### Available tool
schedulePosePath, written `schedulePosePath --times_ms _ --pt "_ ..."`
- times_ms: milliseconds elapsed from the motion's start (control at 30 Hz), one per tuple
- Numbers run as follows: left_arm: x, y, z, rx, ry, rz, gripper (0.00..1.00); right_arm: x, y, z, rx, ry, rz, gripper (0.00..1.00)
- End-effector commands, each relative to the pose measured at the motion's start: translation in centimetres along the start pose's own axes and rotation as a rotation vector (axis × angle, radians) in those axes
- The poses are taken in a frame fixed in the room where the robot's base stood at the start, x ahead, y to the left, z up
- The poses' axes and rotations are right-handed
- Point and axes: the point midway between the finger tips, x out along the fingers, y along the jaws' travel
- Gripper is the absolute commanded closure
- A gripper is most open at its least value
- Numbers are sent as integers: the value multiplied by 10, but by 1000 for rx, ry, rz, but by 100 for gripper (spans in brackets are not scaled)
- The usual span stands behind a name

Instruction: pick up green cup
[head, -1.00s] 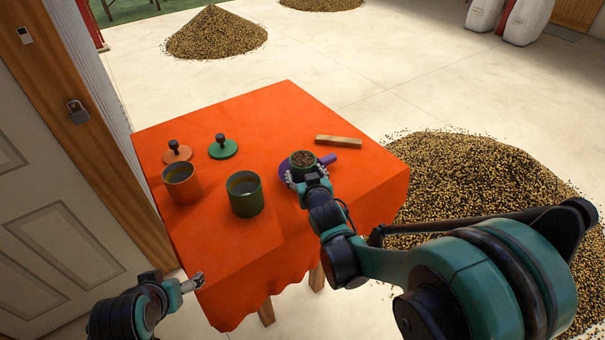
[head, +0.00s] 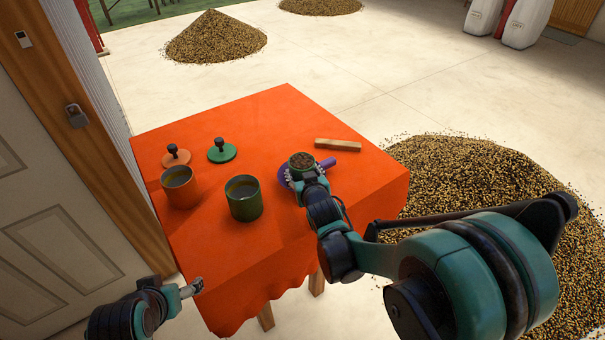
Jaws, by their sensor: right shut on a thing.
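A larger green cup (head: 245,205) with dark liquid stands upright on the orange table cloth. A small green cup (head: 301,161) filled with brown grains is at the table's right part, by a purple saucer-like piece with a handle (head: 347,173). My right gripper (head: 302,180) is shut at the small green cup, and its fingers are partly hidden by the wrist. Whether the cup is lifted cannot be told. My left gripper (head: 194,288) is low at the left, apart from the table's front edge; its finger opening is unclear.
An orange cup (head: 180,187) stands left of the larger green cup. An orange lid (head: 175,155) and a green lid (head: 222,151) lie behind. A wooden block (head: 338,144) lies at the back right. A bean pile (head: 480,180) covers the floor right of the table (head: 270,110).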

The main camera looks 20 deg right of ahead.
Motion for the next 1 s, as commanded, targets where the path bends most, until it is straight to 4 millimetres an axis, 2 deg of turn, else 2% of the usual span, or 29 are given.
schedulePosePath --times_ms 233,400,600,800,1000 --pt "-15 0 -11 0 0 0 22 -17 4 -38 1 1 0 79" --pt "-23 0 -16 0 0 0 22 -41 45 -47 5 -1 6 79" --pt "-31 0 -22 0 0 0 22 -65 82 -60 7 0 6 79" --pt "-36 0 -26 0 0 0 22 -80 105 -67 4 0 4 79" --pt "-37 0 -26 0 0 0 22 -85 112 -69 1 1 1 79"
